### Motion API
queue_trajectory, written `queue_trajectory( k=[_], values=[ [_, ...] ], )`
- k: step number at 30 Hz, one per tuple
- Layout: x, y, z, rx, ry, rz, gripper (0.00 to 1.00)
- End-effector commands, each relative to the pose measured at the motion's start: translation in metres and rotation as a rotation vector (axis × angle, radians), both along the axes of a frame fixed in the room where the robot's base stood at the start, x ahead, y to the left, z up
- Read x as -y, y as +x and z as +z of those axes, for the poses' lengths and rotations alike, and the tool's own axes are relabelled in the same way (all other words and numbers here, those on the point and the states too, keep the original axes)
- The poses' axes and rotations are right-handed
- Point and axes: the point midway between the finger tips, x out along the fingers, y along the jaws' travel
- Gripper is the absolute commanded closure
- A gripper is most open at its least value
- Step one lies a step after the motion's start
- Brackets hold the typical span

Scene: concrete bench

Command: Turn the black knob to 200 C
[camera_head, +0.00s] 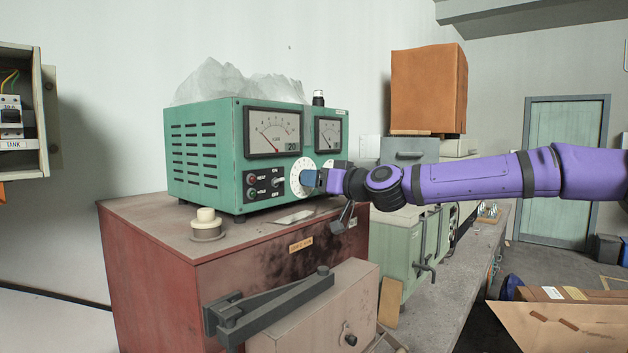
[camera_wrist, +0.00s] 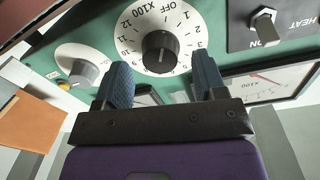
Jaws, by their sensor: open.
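The black knob (camera_wrist: 160,50) sits at the centre of a white dial marked OFF and 1 to 12 x100 in the wrist view. A light mark shows on the knob's face, but I cannot tell exactly which number it points at. In the head view the white dial (camera_head: 298,176) is on the front of the green instrument box (camera_head: 205,150), and my gripper hides the knob. My gripper (camera_wrist: 162,80) is open and empty, its two blue fingers apart, below the knob in the wrist picture. It also shows in front of the dial in the head view (camera_head: 309,181).
A grey knob (camera_wrist: 80,70) and a HEAT switch (camera_wrist: 264,27) flank the dial. Two meters (camera_head: 273,132) are above it on the panel. The box stands on a red cabinet (camera_head: 150,235), with a cream knobbed piece (camera_head: 207,225) in front.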

Motion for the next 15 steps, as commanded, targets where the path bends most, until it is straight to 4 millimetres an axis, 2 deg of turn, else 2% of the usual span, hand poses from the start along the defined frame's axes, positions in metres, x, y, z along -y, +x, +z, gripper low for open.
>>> queue_trajectory(
  k=[6,15],
  values=[
    [-0.0114,0.0098,-0.0002,0.001,-0.001,0.0,0.36],
    [-0.0131,0.0112,-0.0001,0.0,-0.001,0.0,0.36]
  ],
)
